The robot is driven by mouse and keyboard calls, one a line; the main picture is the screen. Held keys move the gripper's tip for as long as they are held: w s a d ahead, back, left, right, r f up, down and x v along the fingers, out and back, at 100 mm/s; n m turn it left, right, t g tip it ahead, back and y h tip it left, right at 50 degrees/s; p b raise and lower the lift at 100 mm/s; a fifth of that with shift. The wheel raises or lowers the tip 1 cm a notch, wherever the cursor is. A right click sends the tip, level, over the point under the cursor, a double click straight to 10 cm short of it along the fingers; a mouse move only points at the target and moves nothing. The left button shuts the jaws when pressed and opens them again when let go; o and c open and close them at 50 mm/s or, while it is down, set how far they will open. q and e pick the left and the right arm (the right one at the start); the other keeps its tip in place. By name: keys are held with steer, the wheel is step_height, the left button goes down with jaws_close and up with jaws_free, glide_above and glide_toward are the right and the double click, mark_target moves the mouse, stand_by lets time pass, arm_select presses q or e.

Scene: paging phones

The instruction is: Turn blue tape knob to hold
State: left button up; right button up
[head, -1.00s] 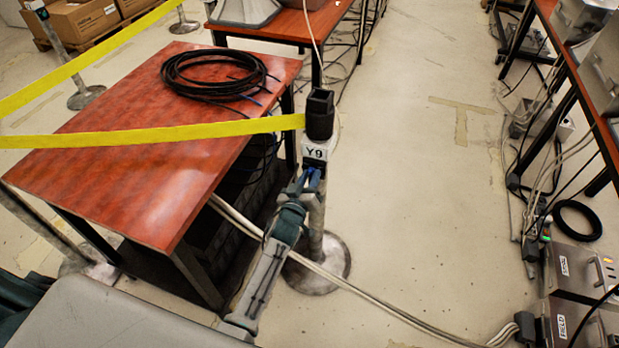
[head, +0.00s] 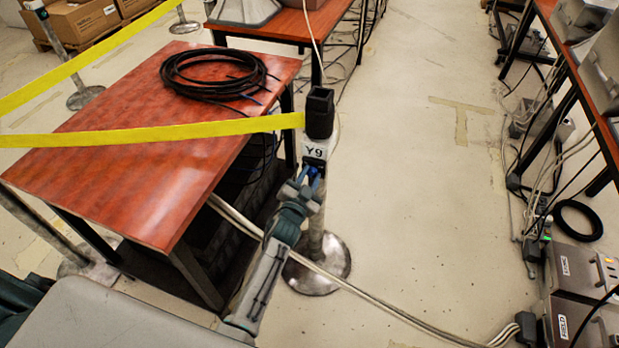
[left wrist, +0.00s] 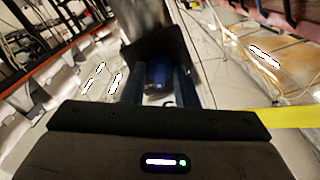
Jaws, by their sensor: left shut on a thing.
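A barrier post with a dark square head (head: 319,112) and a white label reading Y9 (head: 314,152) stands beside the red-brown table. Yellow tape (head: 150,134) runs from the head to the left. The small blue knob (head: 313,174) sits on the post just under the label. My left gripper (head: 308,182) is shut on the blue knob, partly covering it. In the left wrist view the blue knob (left wrist: 158,73) shows between the two dark fingers. The knob's setting cannot be read. My right gripper is not in view.
The red-brown table (head: 150,185) with a black cable coil (head: 212,75) stands left of the post. Pale cables cross the floor by the post base (head: 322,268). Metal boxes (head: 580,270) stand at the right. The middle floor is clear.

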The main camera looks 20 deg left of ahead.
arm_select(q)
steer(key=shift+f+m, duration=0.1)
steer(key=shift+m, duration=1.6)
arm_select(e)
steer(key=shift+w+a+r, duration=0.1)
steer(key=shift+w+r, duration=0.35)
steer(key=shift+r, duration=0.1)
arm_select(q)
steer(key=o, duration=0.6)
steer(key=shift+o, duration=0.2)
